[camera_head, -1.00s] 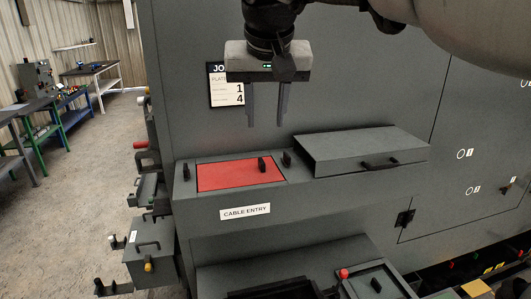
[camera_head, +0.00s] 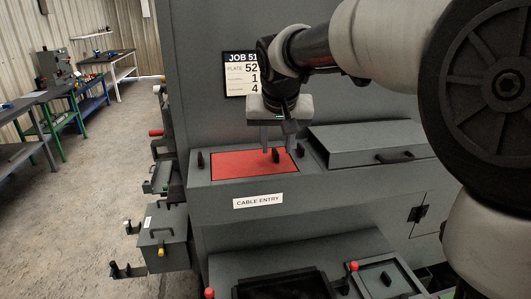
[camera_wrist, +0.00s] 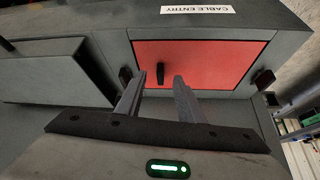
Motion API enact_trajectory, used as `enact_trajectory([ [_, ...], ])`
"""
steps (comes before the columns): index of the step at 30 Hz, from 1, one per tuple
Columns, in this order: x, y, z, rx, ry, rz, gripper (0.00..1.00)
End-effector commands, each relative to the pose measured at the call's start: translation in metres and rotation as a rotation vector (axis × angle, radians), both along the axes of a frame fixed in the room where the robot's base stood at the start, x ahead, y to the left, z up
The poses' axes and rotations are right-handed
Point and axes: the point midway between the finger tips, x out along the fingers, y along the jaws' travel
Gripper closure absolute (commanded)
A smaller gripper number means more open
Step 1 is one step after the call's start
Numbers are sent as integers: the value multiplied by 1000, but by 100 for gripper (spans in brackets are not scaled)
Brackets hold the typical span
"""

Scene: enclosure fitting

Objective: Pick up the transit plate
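The red plate (camera_head: 235,165), which I take to be the transit plate, lies in the top of a grey ledge labelled CABLE ENTRY. A small black upright handle (camera_wrist: 160,73) stands on it near one edge. My gripper (camera_head: 278,148) is just above the handle end of the plate, pointing down. In the wrist view my gripper (camera_wrist: 160,84) has its two fingers apart. The handle shows between the fingertips, with no finger visibly touching it. The red plate (camera_wrist: 205,60) lies flat and spans the recess.
Black clips stand beside the plate, one at its left (camera_head: 200,159) and one at its right (camera_head: 300,150). A closed grey box lid (camera_head: 370,142) with a handle is to the right. The enclosure wall rises behind. A lower shelf with red knobs (camera_head: 353,266) is in front.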

Motion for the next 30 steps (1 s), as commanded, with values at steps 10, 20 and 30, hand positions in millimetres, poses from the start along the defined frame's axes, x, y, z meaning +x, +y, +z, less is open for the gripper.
enact_trajectory([
  [10,14,1,-25,0,1,0,66],
  [20,14,1,-24,0,1,0,100],
  [30,15,2,-20,2,-3,-1,100],
])
